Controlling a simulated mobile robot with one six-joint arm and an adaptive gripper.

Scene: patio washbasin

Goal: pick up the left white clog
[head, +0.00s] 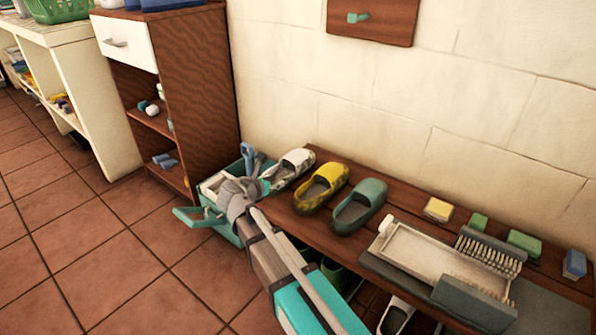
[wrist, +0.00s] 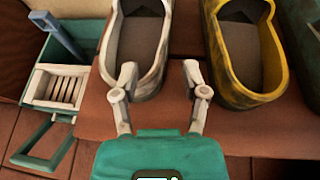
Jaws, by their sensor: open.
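The left white clog (head: 289,168), white with grey-brown patches, sits leftmost of three clogs on the wooden bench, beside a yellow one. In the wrist view the white clog (wrist: 154,75) shows its heel end and dark opening at the top centre-left. My gripper (wrist: 160,74) is open and empty at the heel end. Its left finger overlaps the heel in the picture, and its right finger shows over the gap beside the yellow clog. I cannot tell whether it touches. In the head view my gripper (head: 243,190) partly hides the crate left of the clog.
The yellow clog (head: 321,185) and a green clog (head: 360,206) stand to the right. A teal crate (wrist: 85,55) with a blue-handled item is close on the left. A white dish tray (head: 430,258) and brush are farther right. Another pale shoe (head: 396,318) is under the bench.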

